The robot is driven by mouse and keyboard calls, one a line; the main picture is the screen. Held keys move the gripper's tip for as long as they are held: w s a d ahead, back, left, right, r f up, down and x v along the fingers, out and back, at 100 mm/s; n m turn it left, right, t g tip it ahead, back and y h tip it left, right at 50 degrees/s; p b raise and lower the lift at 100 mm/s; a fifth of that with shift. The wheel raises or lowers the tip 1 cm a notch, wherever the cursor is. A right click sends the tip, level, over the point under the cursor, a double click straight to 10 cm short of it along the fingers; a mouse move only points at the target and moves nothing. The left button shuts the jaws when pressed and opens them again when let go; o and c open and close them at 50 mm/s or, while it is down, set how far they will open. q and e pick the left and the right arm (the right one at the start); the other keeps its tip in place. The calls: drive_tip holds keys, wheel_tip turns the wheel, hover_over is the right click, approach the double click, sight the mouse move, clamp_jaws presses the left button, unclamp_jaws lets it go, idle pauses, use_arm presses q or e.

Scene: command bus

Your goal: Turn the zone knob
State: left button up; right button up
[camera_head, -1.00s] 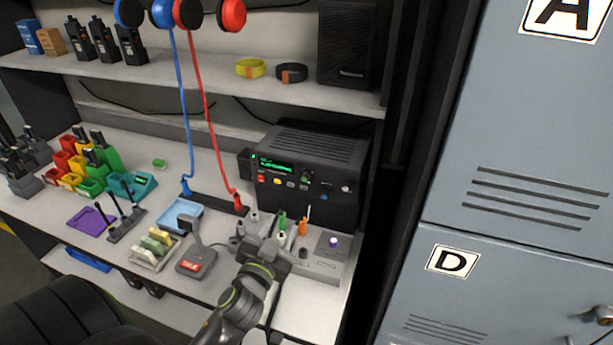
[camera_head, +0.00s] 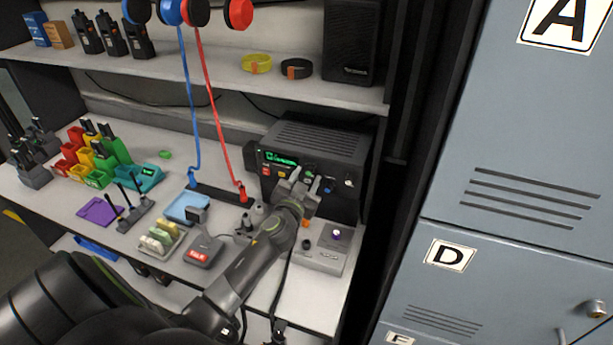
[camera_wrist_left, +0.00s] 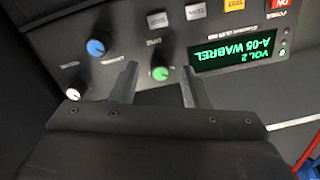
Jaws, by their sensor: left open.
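The black radio unit (camera_head: 345,160) stands on the desk at the back right, with a lit green display (camera_head: 281,158). In the left wrist view its panel appears upside down, and the display (camera_wrist_left: 235,55) reads "VOL 2" and "A-05 WABREL". My left gripper (camera_head: 306,178) is open at the panel. Its fingertips (camera_wrist_left: 160,68) appear on either side of the green-capped knob; contact cannot be told.
A talk-button microphone base (camera_head: 203,250) and a blue tray (camera_head: 188,207) lie left of the arm. Blue and red headset cords (camera_head: 212,110) hang left of the radio. Lockers (camera_head: 520,150) stand at right.

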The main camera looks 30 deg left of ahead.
use_arm(q)
drive_tip(key=shift+w+a, duration=0.1)
drive_tip(key=shift+w, duration=0.25)
use_arm(e)
drive_tip(key=shift+s+a, duration=0.3)
use_arm(q)
clamp_jaws()
use_arm(e)
drive_tip(key=shift+d, duration=0.2)
